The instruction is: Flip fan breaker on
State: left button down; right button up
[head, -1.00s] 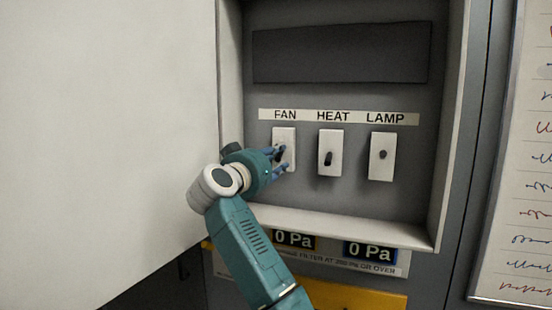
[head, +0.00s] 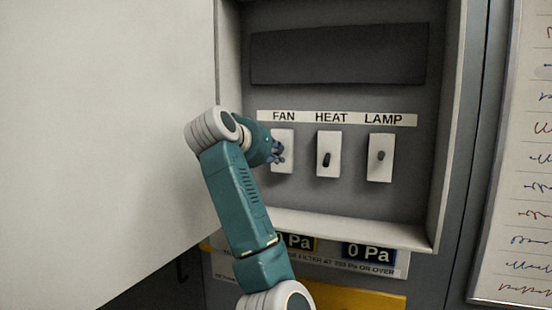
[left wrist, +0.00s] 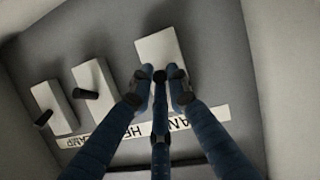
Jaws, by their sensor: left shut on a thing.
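The fan breaker is the leftmost white switch plate (head: 288,166) under the FAN label (head: 284,116). My left gripper (head: 279,153) is at this plate, with its blue fingertips drawn together over the middle, where the lever sits. The fingers mostly hide the lever, so I cannot tell its position. My right gripper is not in view.
The heat switch (head: 328,142) has its lever low; the lamp switch (head: 380,170) has its lever higher. The recessed box has a bottom ledge (head: 345,228). A large pale panel (head: 100,130) stands close left of my arm. Pressure displays (head: 368,252) sit below.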

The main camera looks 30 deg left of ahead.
pick_arm(q)
jog(key=g, duration=0.2)
jog(key=r+g, duration=0.1)
jog(key=shift+w+a+r+g+h, duration=0.1)
jog(key=shift+a+r+g+h, duration=0.05)
jog(key=shift+g+h, duration=0.25)
jog(key=shift+w+r+g, duration=0.2)
jog(key=shift+r+g, duration=0.05)
jog(key=shift+g, duration=0.95)
jog(key=c, duration=1.8)
grip_release()
jog(key=shift+r, duration=0.1)
jog(key=shift+o, duration=0.2)
jog(key=shift+s+a+r, duration=0.1)
jog(key=shift+r, duration=0.15)
jog(key=v, duration=0.7)
jog(key=shift+s+r+h, duration=0.2)
jog(key=shift+s+h, duration=0.05)
jog(key=shift+h, duration=0.05)
jog(key=shift+a, duration=0.1)
